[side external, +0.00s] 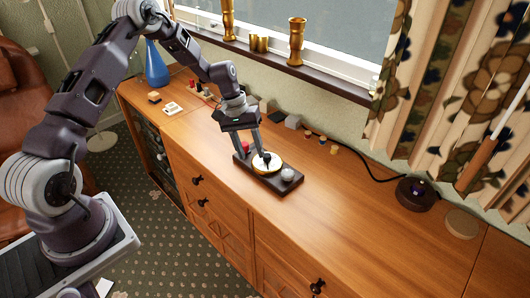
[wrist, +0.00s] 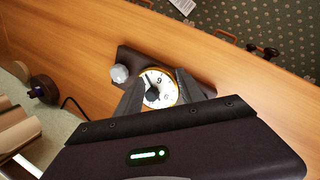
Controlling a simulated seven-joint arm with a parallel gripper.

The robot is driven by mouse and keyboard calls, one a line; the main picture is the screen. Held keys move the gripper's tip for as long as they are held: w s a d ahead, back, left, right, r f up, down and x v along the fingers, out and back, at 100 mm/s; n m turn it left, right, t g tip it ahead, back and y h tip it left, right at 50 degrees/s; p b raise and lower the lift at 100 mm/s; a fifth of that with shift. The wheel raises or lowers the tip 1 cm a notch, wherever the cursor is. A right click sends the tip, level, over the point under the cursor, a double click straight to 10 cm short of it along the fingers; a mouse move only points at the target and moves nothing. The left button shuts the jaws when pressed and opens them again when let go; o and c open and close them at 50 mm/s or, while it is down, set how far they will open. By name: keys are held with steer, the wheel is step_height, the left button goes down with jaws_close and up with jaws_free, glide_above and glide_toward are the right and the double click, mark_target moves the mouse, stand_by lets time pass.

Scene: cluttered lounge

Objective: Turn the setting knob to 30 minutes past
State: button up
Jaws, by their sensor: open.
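A dark rectangular base (side external: 292,184) stands on the wooden cabinet and carries a round white dial with a yellowish rim (side external: 262,168). A black knob or pointer sits at the dial's centre; in the wrist view the dial (wrist: 164,99) shows dark numerals and the black pointer (wrist: 152,94). A pale grey round knob (side external: 288,174) is at one end of the base, also in the wrist view (wrist: 119,73). My gripper (side external: 262,154) points down over the dial, open, one finger on each side of its centre. Contact with the black knob cannot be told.
A red object (side external: 245,147) is by the base's far end. Small blocks and bottles line the back of the cabinet (side external: 350,220). A dark round device (side external: 415,191) with a cable stands right. A blue vase (side external: 156,65) is back left. The cabinet's right front is clear.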

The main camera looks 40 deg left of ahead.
mark_target(267, 155)
steer(key=n, duration=0.4)
steer(key=w+n, duration=0.1)
steer(key=n, duration=0.1)
steer(key=shift+r+n, duration=0.25)
steer(key=shift+n, duration=0.15)
steer(key=n, duration=0.2)
steer(key=w+r+n, duration=0.1)
steer(key=n, duration=0.2)
steer(key=w+a+n+t, duration=0.1)
steer(key=n, duration=0.2)
steer(key=shift+w+r+h, duration=0.25)
steer(key=shift+r+h, duration=0.05)
steer(key=shift+r, duration=0.1)
steer(key=shift+n, duration=0.8)
steer(key=x, duration=0.4)
steer(key=w+x, duration=0.1)
steer(key=x, duration=0.1)
steer(key=shift+f, duration=0.3)
jaws_close()
